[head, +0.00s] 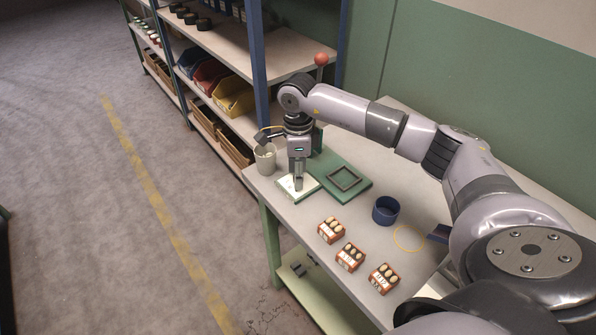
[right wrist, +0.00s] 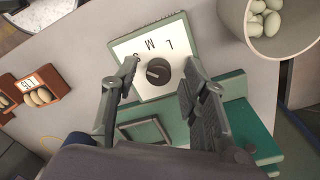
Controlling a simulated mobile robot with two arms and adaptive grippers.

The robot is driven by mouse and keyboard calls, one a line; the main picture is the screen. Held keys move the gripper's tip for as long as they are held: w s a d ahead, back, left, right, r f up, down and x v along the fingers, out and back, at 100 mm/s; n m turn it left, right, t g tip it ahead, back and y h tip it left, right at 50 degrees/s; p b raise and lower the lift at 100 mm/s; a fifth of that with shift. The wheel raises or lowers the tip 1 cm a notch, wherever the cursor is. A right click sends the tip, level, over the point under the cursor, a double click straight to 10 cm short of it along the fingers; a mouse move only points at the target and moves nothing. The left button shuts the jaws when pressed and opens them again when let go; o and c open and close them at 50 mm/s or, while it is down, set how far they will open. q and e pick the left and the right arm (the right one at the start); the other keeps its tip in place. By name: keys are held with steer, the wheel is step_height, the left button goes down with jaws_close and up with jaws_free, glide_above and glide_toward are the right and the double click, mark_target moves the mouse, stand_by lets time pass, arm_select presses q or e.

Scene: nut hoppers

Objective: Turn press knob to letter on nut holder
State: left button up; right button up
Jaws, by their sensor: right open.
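The press knob (right wrist: 158,71) is dark and round, on a white dial plate (right wrist: 150,93) with the letters L and M readable; a further mark is partly covered by a finger. My right gripper (right wrist: 158,82) is open, with one finger on each side of the knob and gaps visible. A light mark shows on the knob, but I cannot tell which letter it faces. In the head view my right gripper (head: 298,186) points down over the plate and hides the knob. Three orange nut holders (head: 331,230) stand on the table; their labels are too small to read there. One holder (right wrist: 38,92) in the wrist view has a label resembling L.
The green press base (head: 350,192) carries a dark square frame. A pale cup of nuts (head: 265,158) stands left of the gripper. A blue round container (head: 386,210) and a yellow ring (head: 408,239) lie to the right. Shelves with bins (head: 233,97) stand behind.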

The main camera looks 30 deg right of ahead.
steer(key=shift+r, duration=0.1)
step_height(320, 180, up, 12)
steer(key=shift+w, duration=0.15)
stand_by(0.4)
stand_by(0.4)
